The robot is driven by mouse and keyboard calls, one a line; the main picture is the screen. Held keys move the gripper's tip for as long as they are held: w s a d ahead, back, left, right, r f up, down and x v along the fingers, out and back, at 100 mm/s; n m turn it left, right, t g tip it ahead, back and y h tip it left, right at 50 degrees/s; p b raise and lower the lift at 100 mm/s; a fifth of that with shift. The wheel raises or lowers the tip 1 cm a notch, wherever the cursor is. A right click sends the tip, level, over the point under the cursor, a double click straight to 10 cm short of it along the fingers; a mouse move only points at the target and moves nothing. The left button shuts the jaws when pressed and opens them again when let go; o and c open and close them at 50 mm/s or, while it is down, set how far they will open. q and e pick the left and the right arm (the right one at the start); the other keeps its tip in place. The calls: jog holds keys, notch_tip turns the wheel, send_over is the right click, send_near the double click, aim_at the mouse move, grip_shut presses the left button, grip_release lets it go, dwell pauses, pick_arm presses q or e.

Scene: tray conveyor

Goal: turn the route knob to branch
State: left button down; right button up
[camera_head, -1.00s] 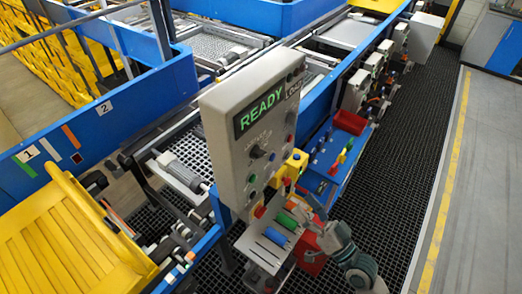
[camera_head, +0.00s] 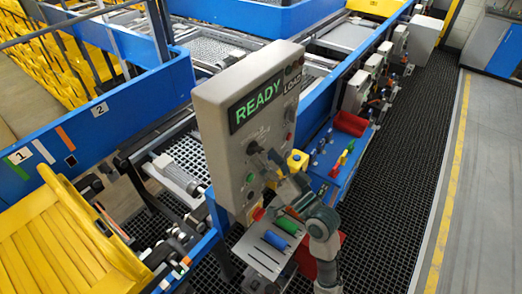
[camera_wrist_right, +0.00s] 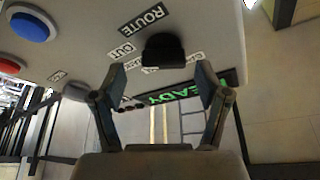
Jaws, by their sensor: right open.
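The route knob (camera_wrist_right: 163,50) is a black knob on the grey control panel, with the ROUTE label (camera_wrist_right: 143,19) beside it in the right wrist view. Smaller white labels flank it, one reading OUT (camera_wrist_right: 120,52); I cannot read the knob's setting. My right gripper (camera_wrist_right: 160,76) is open, its two fingers spread on either side of the knob, with the knob seemingly just beyond the fingertips. In the head view, my right gripper (camera_head: 268,163) is at the face of the control panel (camera_head: 217,125) and partly hides its controls. My left gripper is out of view.
The green READY display (camera_head: 257,103) tops the panel.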

aim_at(253, 147)
jog(key=shift+w+a+r, duration=0.25)
jog(key=shift+w+a, duration=0.05)
jog(key=shift+w, duration=0.2)
jog(key=shift+w+a, duration=0.1)
jog(key=shift+a, duration=0.65)
jog(key=shift+c, duration=0.8)
jog(key=shift+a, duration=0.1)
jog(key=c, duration=0.8)
jog(key=shift+d, duration=0.2)
jog(key=shift+c, duration=1)
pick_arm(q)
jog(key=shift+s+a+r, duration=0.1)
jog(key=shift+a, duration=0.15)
